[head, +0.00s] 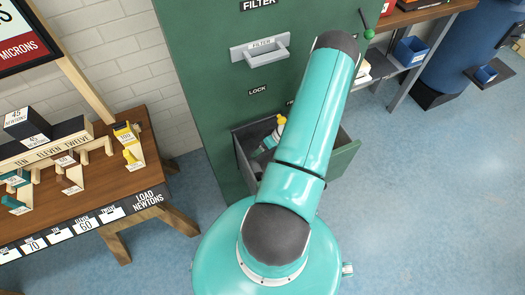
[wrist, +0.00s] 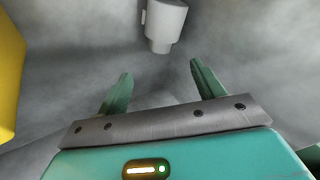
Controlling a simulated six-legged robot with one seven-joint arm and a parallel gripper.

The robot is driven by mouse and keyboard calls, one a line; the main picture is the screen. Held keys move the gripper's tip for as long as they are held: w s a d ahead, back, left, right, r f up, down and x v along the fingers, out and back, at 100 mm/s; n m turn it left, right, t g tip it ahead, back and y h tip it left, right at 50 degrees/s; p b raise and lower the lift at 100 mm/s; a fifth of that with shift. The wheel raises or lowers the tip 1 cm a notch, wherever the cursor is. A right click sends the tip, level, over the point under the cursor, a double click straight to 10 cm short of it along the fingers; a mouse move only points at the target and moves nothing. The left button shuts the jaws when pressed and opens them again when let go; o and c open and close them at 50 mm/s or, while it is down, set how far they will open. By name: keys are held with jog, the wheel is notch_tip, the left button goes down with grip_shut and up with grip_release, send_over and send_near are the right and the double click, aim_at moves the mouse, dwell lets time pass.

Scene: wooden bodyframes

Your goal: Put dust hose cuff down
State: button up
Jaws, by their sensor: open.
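A light grey stepped cylinder, which looks like the dust hose cuff (wrist: 165,20), shows at the top of the wrist view. It lies beyond my fingertips, and its upper end is cut off by the frame. My gripper (wrist: 160,68) is open, with its two green fingers apart and nothing between them. The cuff appears apart from both fingers. In the head view my arm reaches down to the open drawer (head: 347,158) of the green cabinet (head: 205,85) and hides much of the drawer's inside. I cannot make out the cuff there.
A yellow surface (wrist: 10,75) stands close at the left of the wrist view. Grey walls surround the gripper. A wooden table (head: 145,165) with blocks and labels stands left of the cabinet. A workbench (head: 415,15) and blue drum (head: 460,55) stand at right. The right-hand floor is clear.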

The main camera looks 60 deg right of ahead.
jog(key=v, duration=0.8)
jog(key=shift+r, duration=0.25)
jog(key=shift+a+r, duration=0.1)
